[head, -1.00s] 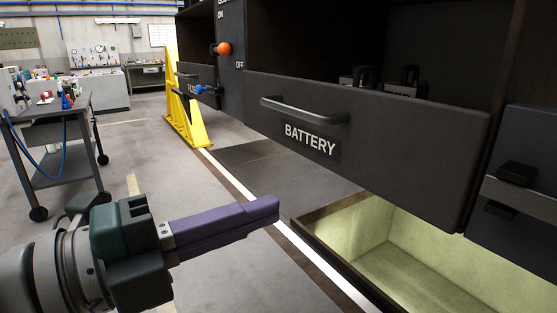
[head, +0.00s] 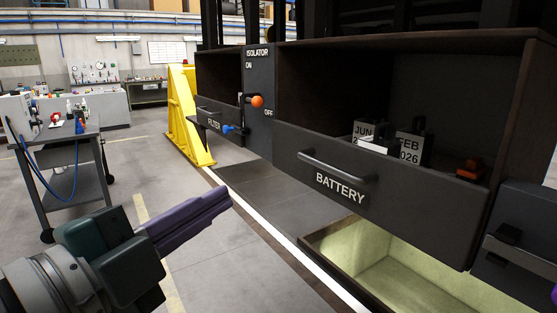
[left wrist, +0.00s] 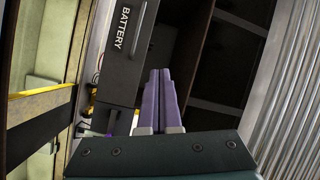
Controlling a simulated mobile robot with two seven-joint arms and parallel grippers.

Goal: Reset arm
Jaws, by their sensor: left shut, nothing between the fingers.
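My left gripper (head: 226,197) has dark green housing and purple fingers, and they are shut with nothing between them. In the head view it is in the air left of the drawer labelled BATTERY (head: 410,205), apart from it. In the left wrist view the closed purple fingers (left wrist: 160,78) point away from the camera, and the BATTERY drawer (left wrist: 122,55) shows to their left. A small purple bit (head: 554,294) at the right edge of the head view may be a finger of my right gripper; the rest of it is out of sight.
The BATTERY drawer has a bar handle (head: 335,167) and holds dated blocks (head: 408,145) and an orange piece (head: 470,169). An isolator panel with an orange knob (head: 257,101), a yellow stand (head: 187,115) and a cart (head: 70,165) stand around. An open pale-lined bin (head: 385,265) lies below.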

